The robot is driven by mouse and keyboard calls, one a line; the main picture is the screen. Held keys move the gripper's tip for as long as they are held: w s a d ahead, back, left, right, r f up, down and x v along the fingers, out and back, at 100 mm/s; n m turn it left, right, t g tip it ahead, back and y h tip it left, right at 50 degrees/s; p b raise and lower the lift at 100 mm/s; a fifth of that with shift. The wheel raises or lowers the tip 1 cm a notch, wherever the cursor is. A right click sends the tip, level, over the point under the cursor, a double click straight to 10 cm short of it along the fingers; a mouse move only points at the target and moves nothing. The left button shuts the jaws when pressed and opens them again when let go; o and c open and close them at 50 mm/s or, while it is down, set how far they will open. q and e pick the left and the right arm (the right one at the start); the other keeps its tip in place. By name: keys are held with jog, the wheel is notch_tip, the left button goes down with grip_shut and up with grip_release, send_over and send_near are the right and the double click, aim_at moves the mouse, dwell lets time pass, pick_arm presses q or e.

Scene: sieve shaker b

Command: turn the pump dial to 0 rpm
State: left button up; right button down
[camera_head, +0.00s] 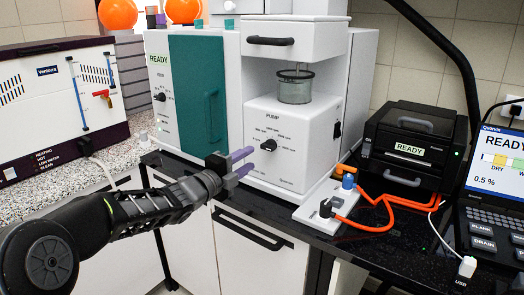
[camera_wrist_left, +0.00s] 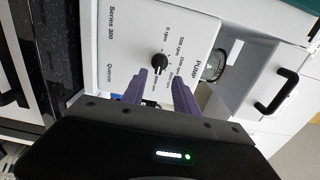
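The black pump dial (camera_head: 269,145) is on the front of the white pump unit (camera_head: 290,173), with rpm labels around it. In the left wrist view the dial (camera_wrist_left: 159,61) sits just beyond my fingertips, roughly centred between them. The "0 rpm" label is at the upper end of its scale there. I cannot tell which label the dial points to. My left gripper (camera_head: 250,161) has purple fingers, open and empty, in front of the pump panel and left of the dial in the head view. The fingers (camera_wrist_left: 160,77) look apart from the dial. My right gripper is not in view.
A teal-doored unit (camera_head: 197,90) with its own knob stands left of the pump. A glass beaker (camera_head: 295,88) sits above the dial panel. A white valve block (camera_head: 330,207) with orange tubes (camera_head: 375,207), a black "READY" box (camera_head: 411,150) and a laptop (camera_head: 495,180) are at right.

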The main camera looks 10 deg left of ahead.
aim_at(266, 148)
pick_arm(q)
jog(key=p+x, duration=0.2)
jog(key=x, duration=0.5)
jog(key=shift+w, duration=0.35)
grip_shut()
dwell(0.3)
